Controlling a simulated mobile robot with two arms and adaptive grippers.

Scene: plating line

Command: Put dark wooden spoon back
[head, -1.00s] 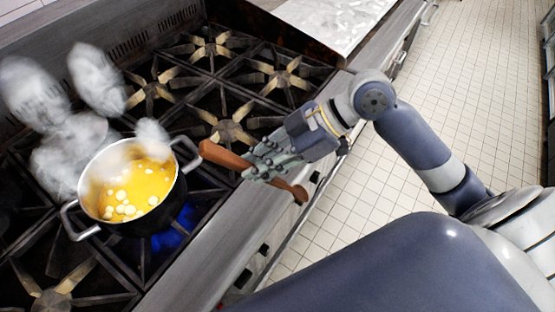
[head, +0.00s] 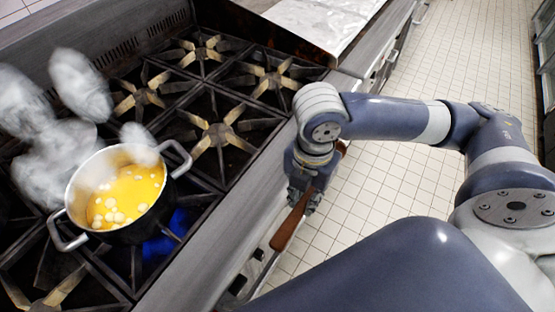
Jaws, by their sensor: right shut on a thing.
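The dark wooden spoon (head: 289,229) is reddish brown and held in my right gripper (head: 304,203). The gripper points down and is shut on the spoon beside the stove's front edge. One end of the spoon slants down to the lower left, past the stove front. Its other end shows at the upper right, behind the gripper. The middle of the spoon is hidden by the fingers. My left gripper is not in the head view.
A steaming pot (head: 170,214) of yellow soup with pale pieces sits on a lit blue burner at the left. The stove (head: 214,131) has several empty burners. A metal counter (head: 320,25) lies beyond. Tiled floor (head: 390,180) is open at right.

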